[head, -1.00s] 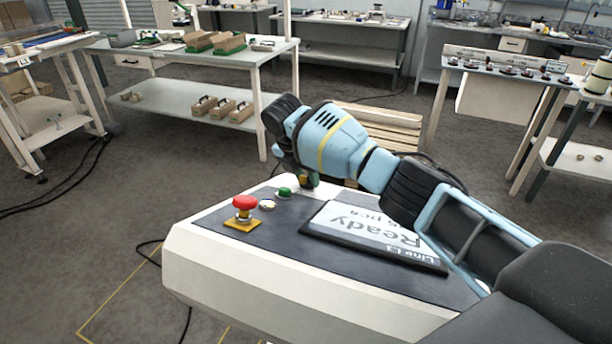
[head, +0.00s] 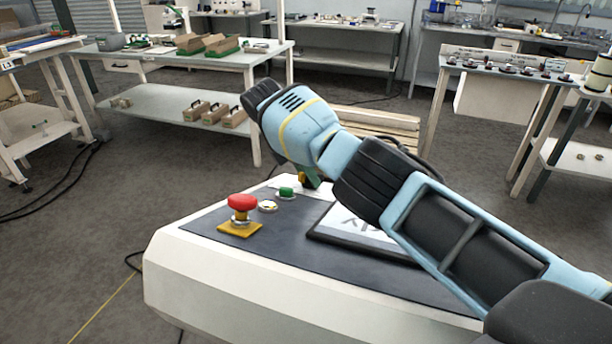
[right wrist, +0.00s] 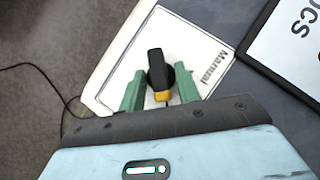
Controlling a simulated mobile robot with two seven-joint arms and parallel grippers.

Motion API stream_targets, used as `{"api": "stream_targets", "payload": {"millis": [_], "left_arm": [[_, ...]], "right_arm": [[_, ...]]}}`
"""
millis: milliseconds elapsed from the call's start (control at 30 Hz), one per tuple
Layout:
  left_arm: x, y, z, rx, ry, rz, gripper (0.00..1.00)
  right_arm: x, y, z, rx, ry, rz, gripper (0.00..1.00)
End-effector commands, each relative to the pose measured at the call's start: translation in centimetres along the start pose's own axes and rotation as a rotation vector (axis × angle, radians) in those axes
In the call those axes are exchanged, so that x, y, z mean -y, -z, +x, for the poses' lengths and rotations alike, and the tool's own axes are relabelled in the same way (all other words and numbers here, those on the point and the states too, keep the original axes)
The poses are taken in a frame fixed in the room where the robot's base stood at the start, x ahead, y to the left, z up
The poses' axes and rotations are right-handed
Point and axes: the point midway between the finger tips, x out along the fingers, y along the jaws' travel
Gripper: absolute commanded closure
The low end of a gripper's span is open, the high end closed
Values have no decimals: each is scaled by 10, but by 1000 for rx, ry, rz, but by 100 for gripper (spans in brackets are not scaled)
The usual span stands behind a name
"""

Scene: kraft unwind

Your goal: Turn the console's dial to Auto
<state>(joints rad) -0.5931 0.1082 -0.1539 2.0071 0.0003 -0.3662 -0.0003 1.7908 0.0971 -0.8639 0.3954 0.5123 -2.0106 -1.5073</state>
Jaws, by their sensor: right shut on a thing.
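The dial (right wrist: 157,68) is a black knob with a yellow part, on a white plate on the console (head: 230,297). The word "Manual" is printed on the plate, right of the knob in the right wrist view. No "Auto" label shows. My right gripper (head: 308,180) is at the console's far edge, its green fingers on both sides of the knob. In the right wrist view, the gripper (right wrist: 160,90) is shut on the dial, with the yellow part between the fingers. In the head view my wrist mostly hides the dial. My left gripper is out of view.
A red mushroom button (head: 242,203) on a yellow base, a white button (head: 267,206) and a green button (head: 286,193) stand left of the gripper. A tilted screen (head: 350,232) lies under my right forearm, partly hidden. A wooden pallet (head: 380,125) is behind the console.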

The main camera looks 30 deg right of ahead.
Motion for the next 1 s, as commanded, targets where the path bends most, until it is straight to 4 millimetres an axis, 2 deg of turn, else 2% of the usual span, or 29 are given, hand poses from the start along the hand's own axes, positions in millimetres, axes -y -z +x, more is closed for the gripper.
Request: {"api": "stream_targets", "payload": {"millis": [533,567,867,1000], "left_arm": [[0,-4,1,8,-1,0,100],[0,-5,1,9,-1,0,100],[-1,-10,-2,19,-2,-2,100],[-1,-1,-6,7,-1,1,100]], "right_arm": [[0,-1,0,1,9,13,90],[0,-1,0,1,9,13,63],[0,-1,-1,0,8,11,62],[5,-3,-8,0,6,12,62]]}}
